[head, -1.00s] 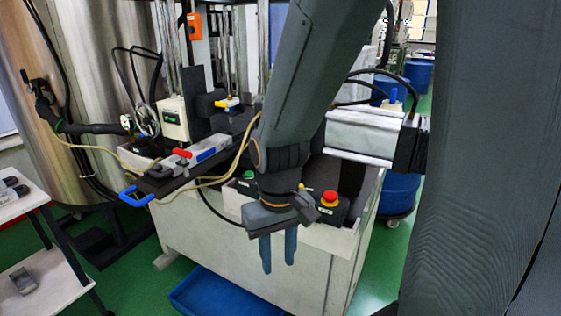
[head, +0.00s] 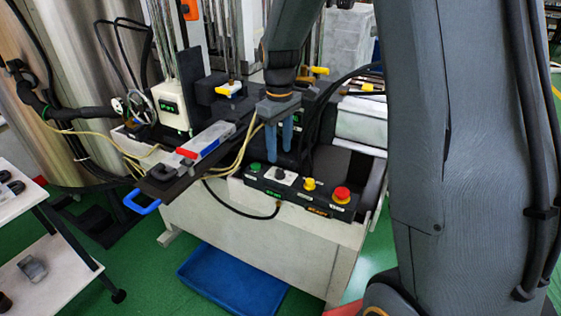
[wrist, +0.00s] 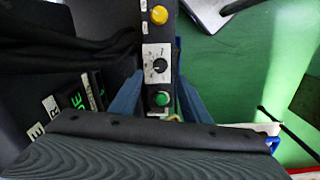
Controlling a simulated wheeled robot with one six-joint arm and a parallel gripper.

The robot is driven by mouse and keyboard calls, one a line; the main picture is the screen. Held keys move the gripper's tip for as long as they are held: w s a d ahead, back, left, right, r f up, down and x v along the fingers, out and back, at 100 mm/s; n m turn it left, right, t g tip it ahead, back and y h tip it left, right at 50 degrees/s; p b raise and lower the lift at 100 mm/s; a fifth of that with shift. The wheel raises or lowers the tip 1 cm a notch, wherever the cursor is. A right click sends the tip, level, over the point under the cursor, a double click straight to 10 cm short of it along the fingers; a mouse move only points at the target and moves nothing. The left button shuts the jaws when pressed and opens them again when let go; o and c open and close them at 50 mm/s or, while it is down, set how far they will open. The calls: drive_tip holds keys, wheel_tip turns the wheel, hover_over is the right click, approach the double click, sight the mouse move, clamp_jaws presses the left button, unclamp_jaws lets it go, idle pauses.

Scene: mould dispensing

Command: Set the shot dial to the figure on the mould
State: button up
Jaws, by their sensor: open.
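The shot dial (head: 280,174) is a small dark knob on a white plate on the black control box, between a green button (head: 255,167) and a yellow knob (head: 309,184). In the wrist view the dial (wrist: 159,66) shows past my fingertips, with its pointer too small to read surely. My gripper (head: 279,160) has blue fingers pointing down, just above and behind the dial plate. In the wrist view the fingers (wrist: 157,88) stand apart on either side of the control box, with nothing between them held. The mould (head: 207,140) seems to be the grey block with red and blue ends; no figure is legible on it.
A red mushroom button (head: 341,194) is at the box's right end. A black cable (head: 240,211) loops in front of the bench. A blue tray (head: 232,278) lies on the floor. A white side table (head: 22,205) stands at left.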

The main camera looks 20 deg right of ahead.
sight(280, 170)
wheel_tip(280, 170, down, 7)
drive_tip(key=shift+f+p, duration=0.15)
drive_tip(key=shift+p, duration=0.6)
drive_tip(key=c, duration=1)
drive_tip(key=shift+c, duration=0.2)
drive_tip(key=m, duration=0.4)
drive_tip(key=shift+p, duration=0.4)
drive_tip(key=shift+m+p, duration=0.35)
drive_tip(key=shift+m, duration=2.45)
